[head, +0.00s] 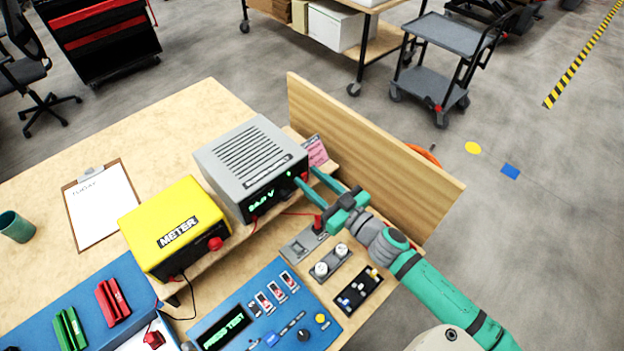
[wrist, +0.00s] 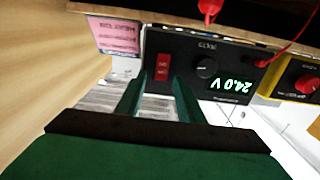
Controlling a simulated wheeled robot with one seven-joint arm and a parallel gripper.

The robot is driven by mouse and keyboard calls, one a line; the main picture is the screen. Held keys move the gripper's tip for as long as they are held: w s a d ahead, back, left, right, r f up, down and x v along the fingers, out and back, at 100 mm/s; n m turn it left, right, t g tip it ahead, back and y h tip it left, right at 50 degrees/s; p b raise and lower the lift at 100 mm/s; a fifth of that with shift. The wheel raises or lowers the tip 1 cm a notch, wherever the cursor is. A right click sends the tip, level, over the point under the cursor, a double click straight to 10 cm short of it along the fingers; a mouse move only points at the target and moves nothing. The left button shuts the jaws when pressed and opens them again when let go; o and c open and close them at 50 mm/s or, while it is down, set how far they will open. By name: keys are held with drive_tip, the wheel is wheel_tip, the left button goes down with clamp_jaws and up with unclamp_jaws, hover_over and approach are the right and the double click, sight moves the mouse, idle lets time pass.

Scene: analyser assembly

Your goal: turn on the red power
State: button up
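The grey power supply (head: 240,160) stands on a raised wooden shelf. Its black front panel shows upside down in the wrist view (wrist: 205,45), with a lit display (wrist: 231,84) reading 24.0 V. The red power switch (wrist: 162,67) is on that panel, beside a round black knob (wrist: 206,67). My gripper (head: 305,175) is at the right end of the panel. In the wrist view my gripper (wrist: 158,84) is open and empty, its fingertips either side of the switch's lower edge in the picture. I cannot tell whether they touch the panel.
A yellow meter (head: 175,228) stands left of the supply. A wooden board (head: 370,150) rises behind my gripper. A blue control panel (head: 260,310) and small fixtures lie in front. A pink note (wrist: 115,35) is beside the supply. Red leads hang near the panel.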

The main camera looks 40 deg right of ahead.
clamp_jaws()
drive_tip(key=shift+f+t, duration=0.1)
drive_tip(key=shift+t, duration=0.2)
drive_tip(key=shift+f+t, duration=0.15)
drive_tip(key=shift+t, duration=0.25)
drive_tip(key=shift+s+a+f+t, duration=0.1)
drive_tip(key=shift+s+f+t, duration=0.05)
drive_tip(key=shift+t, duration=0.45)
drive_tip(key=shift+s, duration=0.1)
